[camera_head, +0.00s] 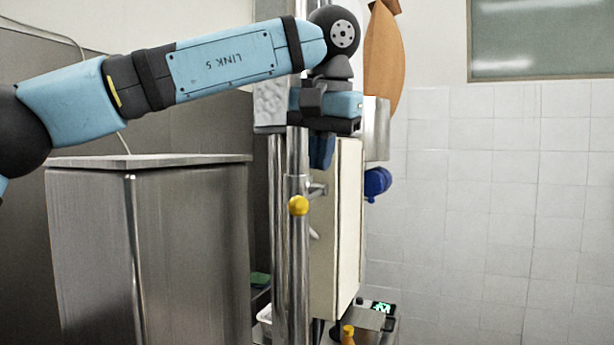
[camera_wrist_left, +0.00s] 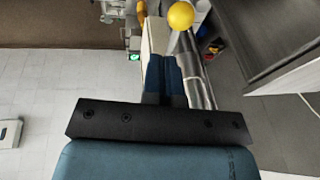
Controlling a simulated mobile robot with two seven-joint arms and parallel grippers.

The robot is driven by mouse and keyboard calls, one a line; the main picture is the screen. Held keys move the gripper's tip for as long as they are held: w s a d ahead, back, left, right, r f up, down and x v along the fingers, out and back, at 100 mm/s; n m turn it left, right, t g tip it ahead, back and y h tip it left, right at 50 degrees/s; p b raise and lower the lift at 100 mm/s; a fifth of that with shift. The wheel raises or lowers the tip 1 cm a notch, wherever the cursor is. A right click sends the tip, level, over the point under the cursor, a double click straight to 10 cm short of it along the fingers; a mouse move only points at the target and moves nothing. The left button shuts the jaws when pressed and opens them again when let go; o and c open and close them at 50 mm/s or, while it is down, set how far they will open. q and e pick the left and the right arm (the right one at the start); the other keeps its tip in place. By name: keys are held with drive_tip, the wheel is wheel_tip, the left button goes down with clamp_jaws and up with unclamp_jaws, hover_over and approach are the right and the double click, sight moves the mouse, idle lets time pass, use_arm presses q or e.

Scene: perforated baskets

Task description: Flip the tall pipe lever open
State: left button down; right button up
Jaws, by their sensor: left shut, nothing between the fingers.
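The tall pipe (camera_head: 298,258) is a shiny upright metal tube near the middle of the head view. Its lever has a yellow ball knob (camera_head: 298,205), which faces the head camera. My left gripper (camera_head: 321,163) points down just right of the pipe, a little above the knob. Its blue fingers are closed together with nothing between them. In the left wrist view the fingertips (camera_wrist_left: 165,58) lie beside the pipe (camera_wrist_left: 200,88). The yellow knob (camera_wrist_left: 181,16) is beyond the fingertips in that view, apart from them. My right gripper is not in view.
A cream panel (camera_head: 337,240) stands close to the right of the pipe. A steel cabinet (camera_head: 150,260) stands at the left. A blue knob (camera_head: 377,182) sits right of the panel. A yellow bottle-like object (camera_head: 348,335) is low down. The tiled wall area at right looks clear.

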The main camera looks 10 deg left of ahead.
sight(306, 199)
use_arm(q)
drive_tip(key=f, duration=0.1)
drive_tip(key=a+f, duration=0.1)
drive_tip(key=a+f+p, duration=0.1)
drive_tip(key=f, duration=0.1)
drive_tip(key=shift+s, duration=0.2)
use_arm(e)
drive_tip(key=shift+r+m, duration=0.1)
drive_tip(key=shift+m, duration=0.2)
use_arm(q)
drive_tip(key=shift+w, duration=0.1)
